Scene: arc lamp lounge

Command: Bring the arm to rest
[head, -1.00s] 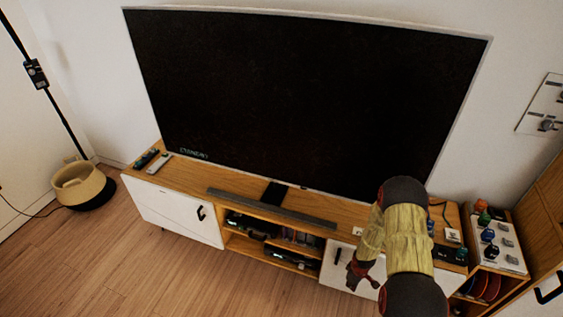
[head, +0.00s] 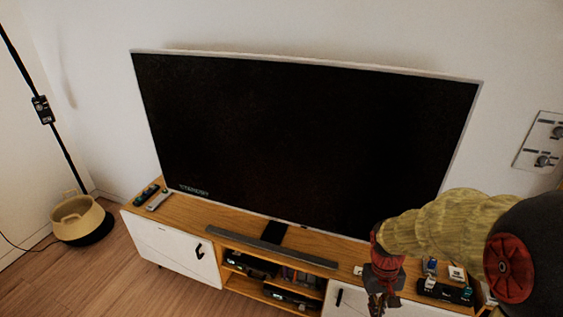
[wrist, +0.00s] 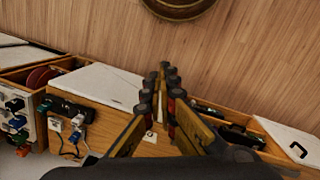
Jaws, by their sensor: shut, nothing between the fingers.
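My gripper (head: 377,303) hangs at the lower right of the head view, pointing down, in front of the right part of the TV cabinet (head: 215,213). My arm comes in from the right edge, bent at a black and red joint. In the wrist view my gripper (wrist: 167,72) has its two fingers side by side, shut and empty. Beyond the fingertips in that view is the wooden floor (wrist: 110,35).
A large dark TV (head: 300,140) stands on the cabinet, with a soundbar (head: 270,249) before it. A power strip with plugs (head: 445,290) lies near my arm. A basket (head: 80,220) and lamp pole (head: 62,145) stand left. Floor (head: 110,275) is clear at lower left.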

